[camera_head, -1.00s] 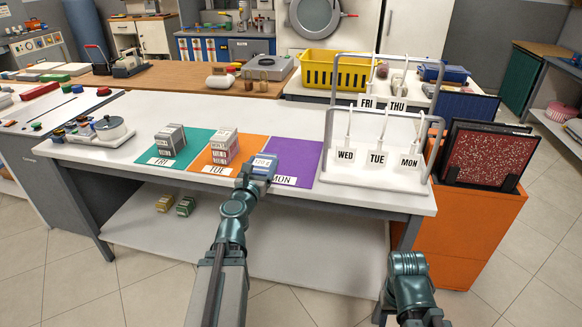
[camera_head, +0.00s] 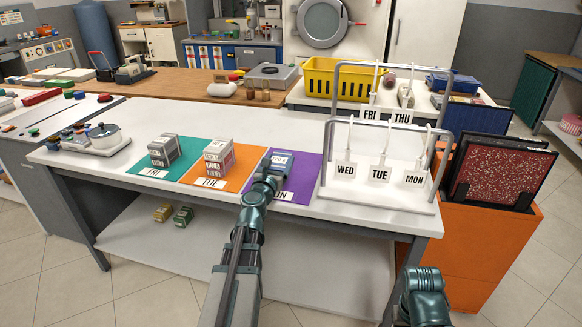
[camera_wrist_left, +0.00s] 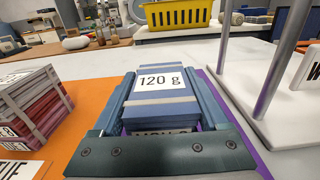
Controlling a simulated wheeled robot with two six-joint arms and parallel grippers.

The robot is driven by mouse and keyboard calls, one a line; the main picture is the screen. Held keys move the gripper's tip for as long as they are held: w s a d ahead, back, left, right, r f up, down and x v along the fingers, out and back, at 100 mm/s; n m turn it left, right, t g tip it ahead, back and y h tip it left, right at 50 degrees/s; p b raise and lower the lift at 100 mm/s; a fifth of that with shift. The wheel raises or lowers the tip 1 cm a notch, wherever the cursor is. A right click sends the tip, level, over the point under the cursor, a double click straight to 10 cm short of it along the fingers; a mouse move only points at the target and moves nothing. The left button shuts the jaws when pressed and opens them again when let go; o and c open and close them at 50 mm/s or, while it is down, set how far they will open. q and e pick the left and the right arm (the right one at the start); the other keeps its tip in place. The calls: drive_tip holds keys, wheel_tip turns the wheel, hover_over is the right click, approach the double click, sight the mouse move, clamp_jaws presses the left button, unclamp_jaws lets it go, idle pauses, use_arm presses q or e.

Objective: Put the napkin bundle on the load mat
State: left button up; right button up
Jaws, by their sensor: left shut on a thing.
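The napkin bundle (camera_head: 279,160) is a blue stack with a white "120 g" label, which also shows in the left wrist view (camera_wrist_left: 165,82). My left gripper (camera_head: 271,172) is shut on it, with one finger along each side in the left wrist view (camera_wrist_left: 164,105). It holds the bundle over the purple mat (camera_head: 306,172), whose MON label is partly covered by my arm. I cannot tell whether the bundle touches the mat. The orange mat (camera_head: 242,176) is labelled TUE and the green mat (camera_head: 188,162) FRI. My right gripper is out of sight; only part of that arm shows.
A metal rack (camera_head: 428,200) with WED, TUE and MON tags stands right of the purple mat. A scale (camera_head: 98,146) sits at the left. The white counter behind the mats is clear.

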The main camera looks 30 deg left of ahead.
sight(285, 153)
use_arm(q)
drive_tip(key=shift+d+x, duration=0.2)
drive_tip(key=shift+x, duration=1.4)
wheel_tip(285, 153, down, 4)
drive_tip(key=b, duration=0.3)
drive_tip(key=shift+s+d+r+b, duration=0.1)
drive_tip(key=shift+r+b, duration=0.05)
drive_tip(key=shift+b, duration=0.2)
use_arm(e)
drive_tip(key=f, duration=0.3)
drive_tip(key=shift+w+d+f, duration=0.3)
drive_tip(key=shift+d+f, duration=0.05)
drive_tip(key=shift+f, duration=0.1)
use_arm(q)
drive_tip(key=shift+f, duration=0.2)
drive_tip(key=o, duration=1.3)
drive_tip(key=shift+o, duration=0.2)
drive_tip(key=shift+r, duration=0.2)
